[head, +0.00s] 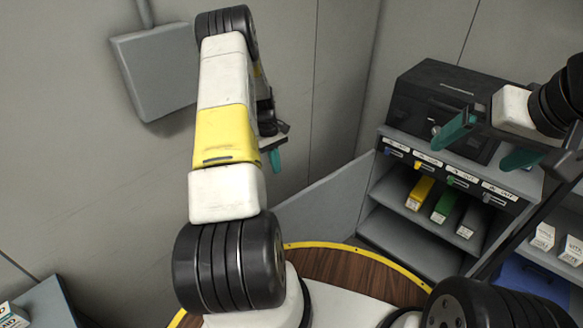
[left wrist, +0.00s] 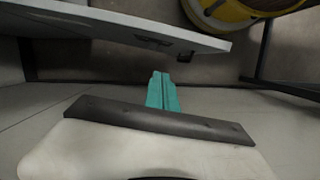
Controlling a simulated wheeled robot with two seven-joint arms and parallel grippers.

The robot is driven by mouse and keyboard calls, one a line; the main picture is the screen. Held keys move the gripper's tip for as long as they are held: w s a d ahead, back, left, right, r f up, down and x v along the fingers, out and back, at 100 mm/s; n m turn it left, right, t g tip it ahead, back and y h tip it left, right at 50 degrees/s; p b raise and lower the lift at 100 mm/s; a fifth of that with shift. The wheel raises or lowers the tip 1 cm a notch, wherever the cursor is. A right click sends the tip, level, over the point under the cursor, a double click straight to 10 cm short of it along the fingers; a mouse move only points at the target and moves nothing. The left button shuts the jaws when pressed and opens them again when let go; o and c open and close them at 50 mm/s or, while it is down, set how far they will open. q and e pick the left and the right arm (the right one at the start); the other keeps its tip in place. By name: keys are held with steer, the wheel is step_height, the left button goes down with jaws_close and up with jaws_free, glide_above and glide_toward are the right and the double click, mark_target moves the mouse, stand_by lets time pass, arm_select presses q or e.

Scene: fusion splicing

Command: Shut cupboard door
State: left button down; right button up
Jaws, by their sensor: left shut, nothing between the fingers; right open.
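The cupboard (head: 443,158) is a grey unit at the right of the head view, with its front open and its shelves showing. Its grey door (head: 328,203) stands wide open to the left of the cupboard. In the left wrist view a pale flat panel, which looks like this door (left wrist: 105,20), crosses the top, with a dark catch near its right end. My left gripper (head: 277,160) has teal fingers, shut and empty, above and behind the door's far-left part. The fingers also show in the left wrist view (left wrist: 162,80), apart from the panel. My right gripper (head: 488,145) is open and empty before the cupboard's top.
Yellow, green and grey boxes (head: 443,205) stand on the cupboard's upper shelf. A black case (head: 440,105) sits on top. A grey wall box (head: 155,70) hangs at upper left. A round yellow-rimmed wooden surface (head: 345,268) lies below the door.

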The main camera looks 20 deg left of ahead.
arm_select(q)
steer(key=s+d+f, duration=0.3)
steer(key=d+f, duration=0.2)
steer(key=f, duration=0.5)
steer(key=shift+s, duration=0.2)
steer(key=shift+d+f, duration=0.1)
steer(key=shift+d, duration=0.05)
